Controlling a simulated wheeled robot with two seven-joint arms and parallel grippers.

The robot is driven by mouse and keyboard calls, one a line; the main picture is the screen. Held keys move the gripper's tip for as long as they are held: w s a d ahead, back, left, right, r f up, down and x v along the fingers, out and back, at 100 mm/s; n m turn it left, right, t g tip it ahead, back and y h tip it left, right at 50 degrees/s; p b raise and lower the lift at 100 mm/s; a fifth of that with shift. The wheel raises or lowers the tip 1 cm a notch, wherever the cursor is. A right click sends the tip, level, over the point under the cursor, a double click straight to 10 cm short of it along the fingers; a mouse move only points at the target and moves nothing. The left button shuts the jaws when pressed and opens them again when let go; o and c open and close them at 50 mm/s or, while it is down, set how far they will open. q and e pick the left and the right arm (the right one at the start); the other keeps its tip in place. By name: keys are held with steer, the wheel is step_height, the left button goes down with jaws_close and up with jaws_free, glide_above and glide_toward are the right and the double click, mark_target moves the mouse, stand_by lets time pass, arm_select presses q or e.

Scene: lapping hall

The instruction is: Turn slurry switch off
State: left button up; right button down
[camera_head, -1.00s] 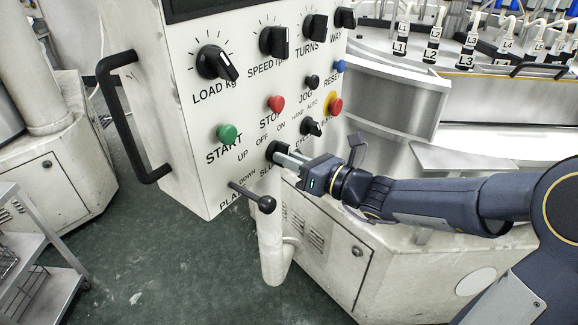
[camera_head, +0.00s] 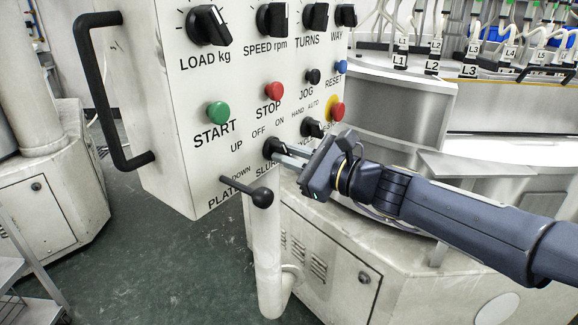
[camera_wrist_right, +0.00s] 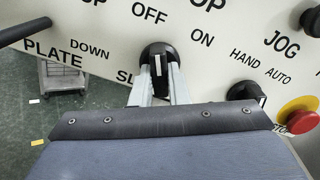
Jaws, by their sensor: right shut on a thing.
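The slurry switch (camera_head: 272,149) is a black rotary knob on the white control panel (camera_head: 180,110), with OFF and ON printed above it. In the right wrist view the knob (camera_wrist_right: 157,58) shows between my finger tips, its white mark pointing nearly straight up, between OFF and ON and nearer OFF. The SLURRY label is partly hidden by my fingers. My right gripper (camera_head: 284,156) reaches in from the right and is shut on the knob; it also shows in the right wrist view (camera_wrist_right: 158,82). My left gripper is not in view.
The black plate lever (camera_head: 250,192) sticks out below left of the switch. The green START button (camera_head: 218,113), red STOP button (camera_head: 274,91) and red emergency stop (camera_head: 337,112) are close by. A black handle (camera_head: 105,100) stands out at the panel's left side.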

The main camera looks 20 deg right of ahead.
steer(key=shift+n, duration=0.4)
steer(key=c, duration=1.4)
jaws_free()
steer(key=v, duration=0.8)
